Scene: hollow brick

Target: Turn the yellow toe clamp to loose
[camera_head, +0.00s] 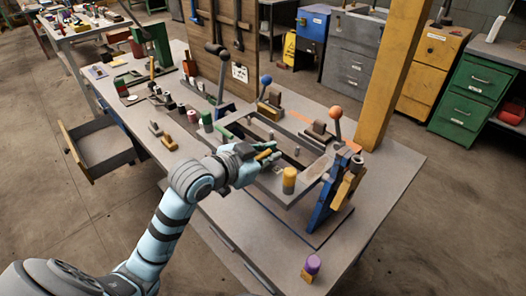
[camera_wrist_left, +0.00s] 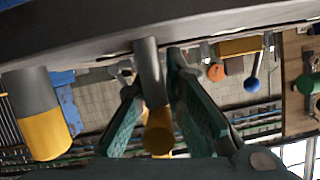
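My left gripper (camera_head: 268,155) reaches over the grey frame of the fixture on the bench. A yellow-ended piece, which looks like the toe clamp's handle (camera_head: 263,154), shows at its fingers. In the left wrist view, the teal fingers of the left gripper (camera_wrist_left: 155,90) stand apart on either side of a grey stem with a yellow end (camera_wrist_left: 158,138). A gap shows on its left; I cannot tell whether the right finger touches it. A yellow cylinder (camera_head: 289,181) stands on the near frame bar and also shows at left in the wrist view (camera_wrist_left: 45,132). My right gripper is not in view.
The fixture has a blue-ball lever (camera_head: 266,80) at the back and an orange-ball lever (camera_head: 336,113) at right. A purple-topped piece (camera_head: 312,264) stands at the near bench corner. Red and green cylinders (camera_head: 207,121) stand left of the fixture. An open drawer (camera_head: 100,148) juts out left.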

